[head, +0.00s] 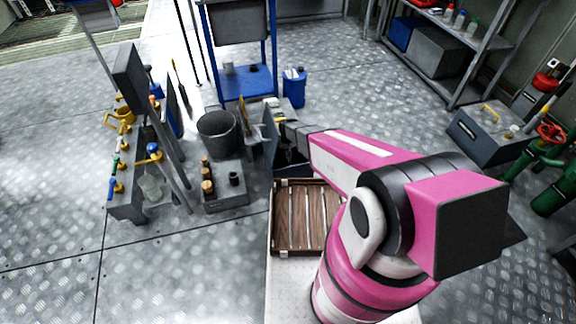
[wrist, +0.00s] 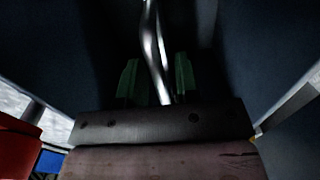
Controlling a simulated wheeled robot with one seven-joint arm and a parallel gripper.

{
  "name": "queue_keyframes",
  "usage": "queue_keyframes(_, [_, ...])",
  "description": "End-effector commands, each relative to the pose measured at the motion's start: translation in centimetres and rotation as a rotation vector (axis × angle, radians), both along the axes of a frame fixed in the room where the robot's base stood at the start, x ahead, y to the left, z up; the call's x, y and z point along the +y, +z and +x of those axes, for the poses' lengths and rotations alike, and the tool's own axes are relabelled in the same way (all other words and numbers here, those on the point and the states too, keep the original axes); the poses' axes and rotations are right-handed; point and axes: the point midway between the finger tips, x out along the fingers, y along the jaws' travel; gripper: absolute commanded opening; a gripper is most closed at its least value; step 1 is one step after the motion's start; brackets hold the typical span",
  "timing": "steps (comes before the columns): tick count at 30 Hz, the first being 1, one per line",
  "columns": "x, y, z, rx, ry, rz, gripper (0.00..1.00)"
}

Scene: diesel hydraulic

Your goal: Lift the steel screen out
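My gripper (wrist: 158,82) shows its two green fingers pointing into a dark space between dark blue-grey walls. The fingers stand apart. A thin, bent shiny metal rod (wrist: 152,38) runs down the picture between them, with small gaps visible at the sides. I cannot tell whether the fingers touch it, or whether it belongs to the steel screen; no screen face is plainly visible. In the head view my arm reaches over a dark grey open box (head: 290,161), and my fingertips are hidden there.
A brown slatted wooden tray (head: 291,232) lies on a pale surface in front of the box. A grey bucket (head: 217,132) and a small caddy with bottles (head: 229,202) stand to the left. A blue rack (head: 244,82) and blue canister (head: 294,88) stand behind. Metal floor is open at left.

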Motion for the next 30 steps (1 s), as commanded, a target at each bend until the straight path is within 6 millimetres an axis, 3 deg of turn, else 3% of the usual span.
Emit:
queue_keyframes(1, [0.0, 0.0, 0.0, 0.000, 0.000, 0.000, 0.13])
queue_keyframes(2, [0.0, 0.0, 0.0, 0.000, 0.000, 0.000, 0.04])
queue_keyframes(3, [0.0, 0.0, 0.0, 0.000, 0.000, 0.000, 0.00])
queue_keyframes(30, [0.0, 3.1, 0.0, 0.000, 0.000, 0.000, 0.00])
